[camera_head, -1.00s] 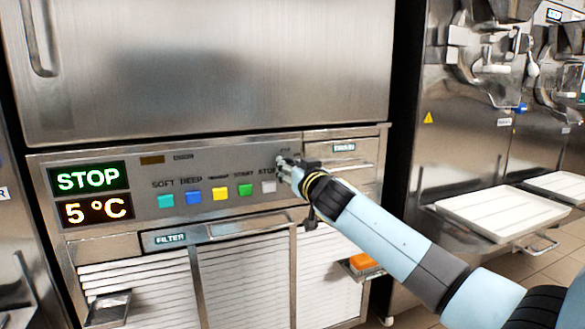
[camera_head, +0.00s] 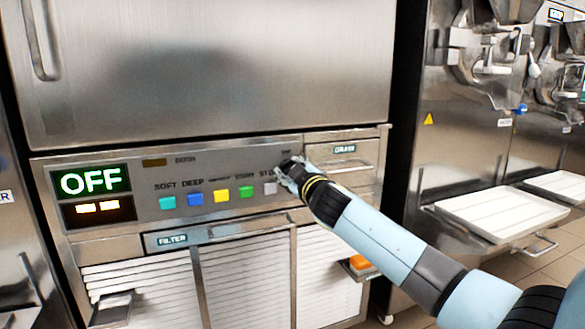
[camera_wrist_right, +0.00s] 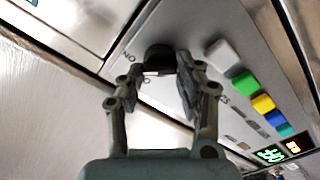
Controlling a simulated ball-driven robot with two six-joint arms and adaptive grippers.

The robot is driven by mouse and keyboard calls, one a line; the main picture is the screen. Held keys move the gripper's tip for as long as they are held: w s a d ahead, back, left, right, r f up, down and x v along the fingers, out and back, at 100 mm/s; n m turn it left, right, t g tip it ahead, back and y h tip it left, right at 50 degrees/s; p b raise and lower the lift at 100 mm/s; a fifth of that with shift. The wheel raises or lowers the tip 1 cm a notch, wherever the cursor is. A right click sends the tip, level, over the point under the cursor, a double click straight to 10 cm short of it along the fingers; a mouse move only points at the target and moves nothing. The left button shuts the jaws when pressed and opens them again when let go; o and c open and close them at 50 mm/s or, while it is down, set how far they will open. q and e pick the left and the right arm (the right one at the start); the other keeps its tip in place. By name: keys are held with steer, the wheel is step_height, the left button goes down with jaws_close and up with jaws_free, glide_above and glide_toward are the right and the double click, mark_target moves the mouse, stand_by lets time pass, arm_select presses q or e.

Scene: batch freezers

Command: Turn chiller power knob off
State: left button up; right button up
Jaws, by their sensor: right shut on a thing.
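The chiller's control panel (camera_head: 150,205) is on the front below the large steel door. Its upper display (camera_head: 91,181) reads OFF in green, and the lower display (camera_head: 99,209) shows two orange dashes. My right gripper (camera_head: 287,168) is at the panel's right end, by the power knob. In the right wrist view the black round knob (camera_wrist_right: 158,56) sits between the fingertips of my right gripper (camera_wrist_right: 168,75), which is shut on it. In the head view the gripper hides the knob. My left gripper is not in view.
Coloured buttons, including the green one (camera_head: 246,193) and the grey one (camera_head: 270,188), lie left of my right gripper. A filter grille (camera_head: 245,275) is below the panel. Steel machines with white trays (camera_head: 500,217) stand to the right.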

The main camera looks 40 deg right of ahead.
steer(key=n+p, duration=0.1)
steer(key=n, duration=0.4)
steer(key=shift+n, duration=1.4)
steer(key=shift+n+p, duration=0.3)
steer(key=shift+n, duration=0.4)
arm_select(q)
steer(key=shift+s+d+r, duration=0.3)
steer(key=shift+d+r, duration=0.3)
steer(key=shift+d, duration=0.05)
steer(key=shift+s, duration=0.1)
arm_select(e)
steer(key=shift+f, duration=0.1)
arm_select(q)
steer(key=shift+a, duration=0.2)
